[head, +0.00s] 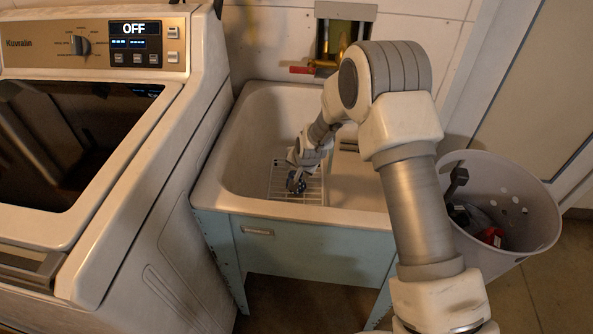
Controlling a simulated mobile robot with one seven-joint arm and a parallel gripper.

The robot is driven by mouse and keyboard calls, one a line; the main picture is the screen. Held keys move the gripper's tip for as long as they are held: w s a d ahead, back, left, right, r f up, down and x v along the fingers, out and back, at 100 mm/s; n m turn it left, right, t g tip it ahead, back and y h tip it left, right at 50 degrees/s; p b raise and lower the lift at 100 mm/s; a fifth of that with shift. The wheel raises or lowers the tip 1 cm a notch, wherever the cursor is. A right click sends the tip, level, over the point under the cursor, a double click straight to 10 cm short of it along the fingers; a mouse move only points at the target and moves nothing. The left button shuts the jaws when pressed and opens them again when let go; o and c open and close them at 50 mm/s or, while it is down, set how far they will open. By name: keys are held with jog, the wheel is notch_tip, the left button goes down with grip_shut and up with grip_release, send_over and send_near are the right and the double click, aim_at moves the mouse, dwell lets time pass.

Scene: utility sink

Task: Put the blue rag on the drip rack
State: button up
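The drip rack (313,192) is a white wire rack lying inside the utility sink (236,160), toward its front left. A small dark blue bundle (294,184), which looks like the blue rag, is at the rack, right at the tips of my gripper (297,178). My gripper points down over the rack. The fingers are small and dark here, so I cannot tell whether they are closed on the rag or apart from it. I also cannot tell whether the rag rests on the wires or hangs just above them.
A red-handled tap (303,70) is at the back wall. A white perforated bin (525,215) holding dark and red items stands at right. The sink's right part looks mostly clear.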

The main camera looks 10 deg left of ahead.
jog(key=s+d+r+n+p, duration=0.1)
jog(key=s+d+r, duration=0.45)
jog(key=r, duration=0.45)
jog(key=s+d+r+h+p, duration=0.1)
jog(key=s+d+r, duration=0.4)
jog(key=r, duration=0.6)
jog(key=s+d+r+n, duration=0.1)
jog(key=s+d+r, duration=0.3)
jog(key=d+r, duration=0.45)
jog(key=s+d+r+h, duration=0.1)
jog(key=s+d+r, duration=0.2)
jog(key=s, duration=0.6)
jog(key=s+d+r+h, duration=0.1)
jog(key=s+d+r, duration=0.3)
jog(key=s, duration=0.5)
jog(key=shift+s+d+r+n+t, duration=0.2)
jog(key=shift+d+n+t, duration=0.15)
jog(key=shift+d, duration=0.2)
notch_tip(320, 180, up, 12)
jog(key=p, duration=1.2)
